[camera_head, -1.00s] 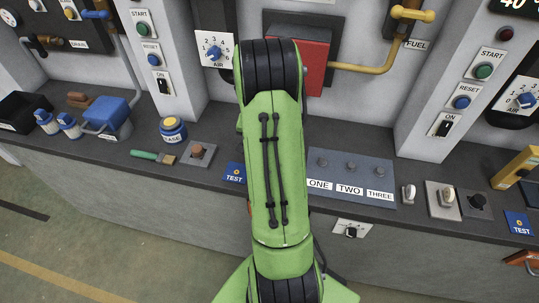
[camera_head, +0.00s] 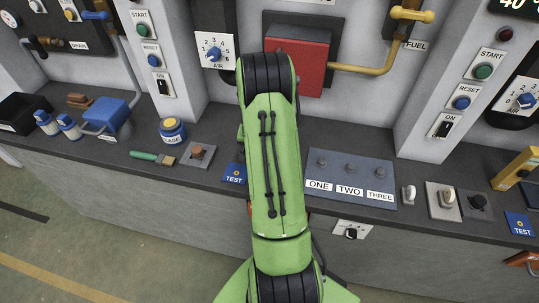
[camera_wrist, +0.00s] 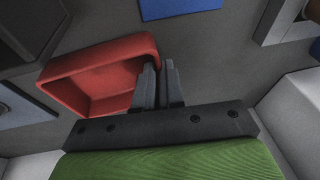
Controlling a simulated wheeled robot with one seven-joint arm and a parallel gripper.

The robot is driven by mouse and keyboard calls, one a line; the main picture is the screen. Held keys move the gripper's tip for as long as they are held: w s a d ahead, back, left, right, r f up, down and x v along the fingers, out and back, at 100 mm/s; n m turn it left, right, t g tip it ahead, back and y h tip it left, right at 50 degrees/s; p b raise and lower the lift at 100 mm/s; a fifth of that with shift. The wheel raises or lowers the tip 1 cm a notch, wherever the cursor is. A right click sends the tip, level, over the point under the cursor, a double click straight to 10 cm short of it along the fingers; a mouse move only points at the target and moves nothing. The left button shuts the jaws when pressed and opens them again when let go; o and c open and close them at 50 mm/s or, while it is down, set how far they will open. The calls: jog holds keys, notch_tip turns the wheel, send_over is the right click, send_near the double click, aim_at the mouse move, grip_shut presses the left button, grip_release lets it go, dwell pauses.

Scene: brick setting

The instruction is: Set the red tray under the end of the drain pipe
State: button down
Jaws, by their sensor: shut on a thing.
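In the wrist view the red tray (camera_wrist: 82,75) is a shallow open box with rounded corners, empty as far as I see. My gripper (camera_wrist: 162,66) is shut on its right-hand wall, one finger on the inner side and one on the outer. In the head view my green arm hides both gripper and tray. The drain pipe (camera_head: 126,62) is grey and runs down the wall at the upper left, from a blue-handled valve (camera_head: 96,15) near the DRAIN label (camera_head: 84,45). Its lower end stops near the back of the counter.
A blue watering can (camera_head: 107,114), blue-and-white bottles (camera_head: 68,124), a dark bin (camera_head: 22,112) and a brush (camera_head: 77,100) crowd the counter's left. A grease tub (camera_head: 172,130) and paintbrush (camera_head: 152,157) lie nearer. A pillar (camera_head: 165,50) juts out right of the pipe.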

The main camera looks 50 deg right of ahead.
jog(key=shift+r, duration=0.1)
notch_tip(320, 180, up, 10)
jog(key=p, duration=0.1)
dwell(0.4)
